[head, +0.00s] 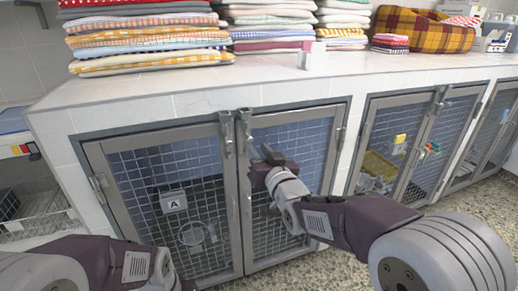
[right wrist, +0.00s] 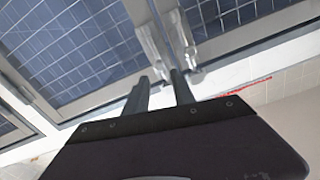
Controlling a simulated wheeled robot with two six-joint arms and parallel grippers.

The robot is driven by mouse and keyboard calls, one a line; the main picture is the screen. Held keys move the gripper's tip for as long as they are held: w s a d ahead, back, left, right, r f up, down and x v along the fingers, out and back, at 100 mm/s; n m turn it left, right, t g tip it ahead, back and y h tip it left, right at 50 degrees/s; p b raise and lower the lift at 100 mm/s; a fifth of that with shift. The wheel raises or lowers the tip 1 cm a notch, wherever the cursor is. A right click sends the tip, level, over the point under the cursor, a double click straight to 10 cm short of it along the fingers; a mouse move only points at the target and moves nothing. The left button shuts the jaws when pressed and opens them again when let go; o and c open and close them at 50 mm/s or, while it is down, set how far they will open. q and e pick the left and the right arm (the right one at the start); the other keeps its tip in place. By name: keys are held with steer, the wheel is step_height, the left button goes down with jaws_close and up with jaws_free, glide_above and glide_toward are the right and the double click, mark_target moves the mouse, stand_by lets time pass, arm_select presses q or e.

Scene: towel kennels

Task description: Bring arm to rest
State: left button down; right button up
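My right arm comes in from the right in the head view. Its gripper (head: 266,158) is in front of the double cage doors (head: 236,215), just below the metal latches (head: 235,130). In the right wrist view the two fingers (right wrist: 162,82) stand apart with nothing visible between them, close to the latches (right wrist: 165,40). I cannot tell whether they touch. Both doors look shut. My left arm shows at the bottom left of the head view, with its gripper out of sight.
Stacks of folded towels (head: 150,38) and a plaid pet bed (head: 425,30) are on the white counter (head: 180,92). More mesh cages (head: 410,140) stand to the right. Wire baskets (head: 35,212) are at the left.

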steer(key=shift+s+d, duration=0.1)
steer(key=shift+s, duration=0.25)
